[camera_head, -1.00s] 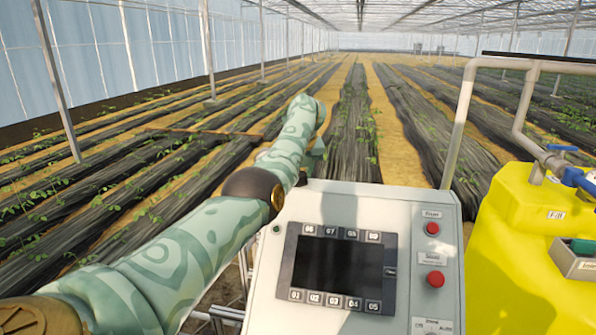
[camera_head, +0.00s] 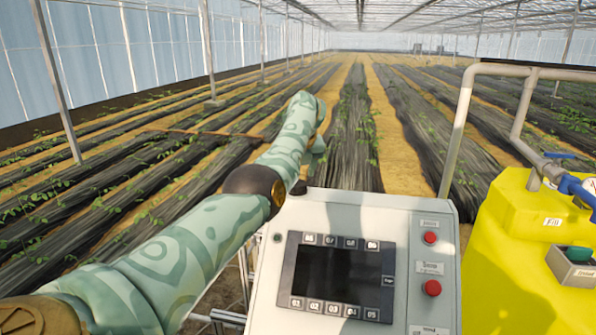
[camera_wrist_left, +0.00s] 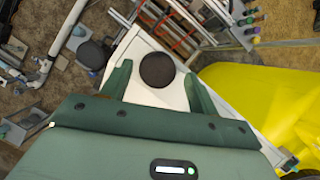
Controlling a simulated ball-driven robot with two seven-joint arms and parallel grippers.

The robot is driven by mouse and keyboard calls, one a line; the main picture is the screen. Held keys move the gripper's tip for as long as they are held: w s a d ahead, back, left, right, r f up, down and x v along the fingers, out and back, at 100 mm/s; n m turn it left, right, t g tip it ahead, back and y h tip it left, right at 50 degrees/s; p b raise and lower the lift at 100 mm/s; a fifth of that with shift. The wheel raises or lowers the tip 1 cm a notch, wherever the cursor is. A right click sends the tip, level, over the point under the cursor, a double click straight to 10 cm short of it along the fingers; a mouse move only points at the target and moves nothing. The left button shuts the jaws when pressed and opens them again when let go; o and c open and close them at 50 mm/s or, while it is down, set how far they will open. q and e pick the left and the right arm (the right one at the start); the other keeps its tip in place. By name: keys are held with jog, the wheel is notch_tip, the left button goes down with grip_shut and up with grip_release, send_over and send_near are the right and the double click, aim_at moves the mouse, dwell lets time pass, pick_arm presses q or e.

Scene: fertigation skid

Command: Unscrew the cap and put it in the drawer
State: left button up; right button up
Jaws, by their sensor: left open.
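My left arm reaches forward from the left in the head view, past the left side of the control cabinet (camera_head: 375,205). A dark brown round disc (camera_wrist_left: 157,66), which looks like the cap, shows between the fingertips with a gap on each side. I cannot tell its depth relative to the fingers. No drawer can be made out for certain. My right gripper is not in view.
A yellow tank (camera_head: 520,260) with grey pipe (camera_head: 459,130) and a blue valve (camera_head: 580,187) stands at the right. The wrist view also shows another dark round object (camera_wrist_left: 93,54) and a rack with orange parts (camera_wrist_left: 172,22). Crop rows lie beyond.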

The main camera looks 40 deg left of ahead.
pick_arm(q)
jog(key=shift+r+p, duration=0.4)
jog(key=shift+r, duration=0.2)
jog(key=o, duration=0.6)
